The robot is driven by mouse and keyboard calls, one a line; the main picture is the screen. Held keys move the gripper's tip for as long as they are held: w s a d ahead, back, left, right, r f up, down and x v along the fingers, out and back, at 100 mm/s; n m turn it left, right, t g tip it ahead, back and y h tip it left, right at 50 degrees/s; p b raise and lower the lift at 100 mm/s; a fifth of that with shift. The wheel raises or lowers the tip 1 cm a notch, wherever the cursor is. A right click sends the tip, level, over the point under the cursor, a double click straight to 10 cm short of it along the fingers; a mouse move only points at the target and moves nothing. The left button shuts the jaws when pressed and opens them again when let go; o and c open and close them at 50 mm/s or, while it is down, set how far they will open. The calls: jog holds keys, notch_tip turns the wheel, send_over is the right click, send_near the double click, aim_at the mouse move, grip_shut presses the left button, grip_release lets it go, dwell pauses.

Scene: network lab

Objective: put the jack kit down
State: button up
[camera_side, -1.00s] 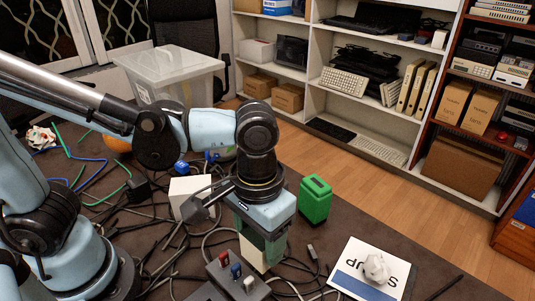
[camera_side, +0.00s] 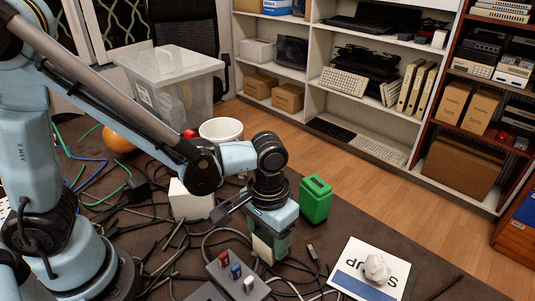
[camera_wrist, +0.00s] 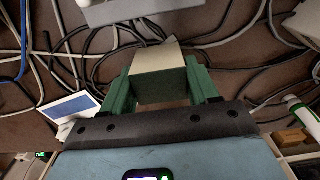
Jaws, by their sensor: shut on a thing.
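The jack kit, a cream-coloured box (camera_side: 262,248), is between the green fingers of my gripper (camera_side: 272,243) in the side view. In the wrist view the box (camera_wrist: 158,62) sits squarely between the two fingers (camera_wrist: 160,92), which are shut on it. Its lower end is close to the cable-strewn dark table (camera_side: 345,222); I cannot tell whether it touches. My gripper points down, just behind a grey box with coloured plugs (camera_side: 238,277).
A green case (camera_side: 315,199) stands just right of my gripper. A card (camera_side: 350,286) with a crumpled ball (camera_side: 377,268) lies at front right. A white cube (camera_side: 190,200) and white bin (camera_side: 221,131) stand to the left and behind. Loose cables surround the spot.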

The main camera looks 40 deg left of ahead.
jog(key=shift+f, duration=0.1)
jog(key=o, duration=1.1)
notch_tip(320, 180, up, 12)
jog(key=a+t, duration=0.2)
jog(key=a, duration=0.3)
jog(key=a+t, duration=0.2)
jog(key=a, duration=0.3)
jog(key=a+t, duration=0.3)
jog(key=a, duration=0.2)
jog(key=shift+f, duration=0.25)
